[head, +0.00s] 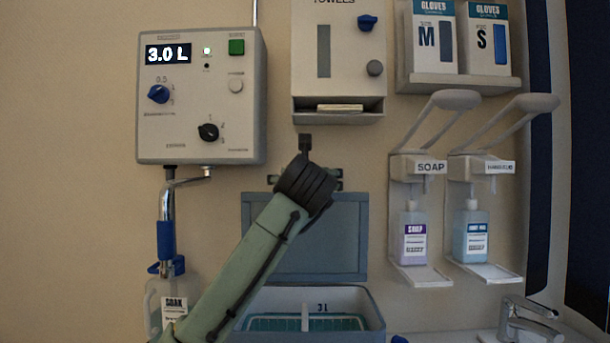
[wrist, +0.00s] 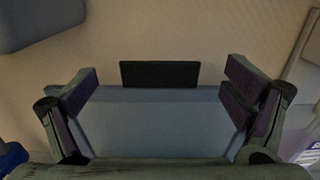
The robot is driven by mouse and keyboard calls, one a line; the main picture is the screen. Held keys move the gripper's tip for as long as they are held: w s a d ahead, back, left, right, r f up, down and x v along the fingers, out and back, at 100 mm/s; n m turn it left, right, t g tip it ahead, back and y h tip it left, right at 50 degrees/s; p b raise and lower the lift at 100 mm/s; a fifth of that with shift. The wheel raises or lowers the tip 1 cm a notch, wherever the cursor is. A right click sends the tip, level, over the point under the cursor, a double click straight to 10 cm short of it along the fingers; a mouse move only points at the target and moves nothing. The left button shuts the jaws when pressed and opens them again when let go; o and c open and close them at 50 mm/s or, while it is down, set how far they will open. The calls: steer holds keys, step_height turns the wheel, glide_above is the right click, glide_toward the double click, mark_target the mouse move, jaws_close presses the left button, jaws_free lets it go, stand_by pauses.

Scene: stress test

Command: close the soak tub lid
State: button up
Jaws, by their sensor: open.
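The soak tub (head: 372,322) stands low at the centre of the head view, with a teal basket (head: 345,323) inside. Its blue-grey lid (head: 340,240) stands upright and open against the wall behind it. My gripper (head: 305,145) is above the lid's top edge in the head view, partly hidden by my own arm, which also covers the tub's left part. In the wrist view my gripper (wrist: 160,92) is open and empty, its fingers wide apart. The lid (wrist: 155,122) shows between and below the fingers, with a dark rectangular piece (wrist: 160,74) at its edge.
A dosing panel (head: 200,95) reading 3.0 L hangs at the left, above a soak bottle (head: 160,300). A towel dispenser (head: 338,60) is above my gripper. Soap (head: 414,238) and a second bottle (head: 470,237) hang at the right, above a tap (head: 528,320). Gloves boxes (head: 460,40) are upper right.

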steer(key=shift+w+p, duration=0.45)
steer(key=shift+w, duration=1.8)
steer(key=c, duration=1.7)
steer(key=shift+s+d+f, duration=0.1)
steer(key=shift+s, duration=0.05)
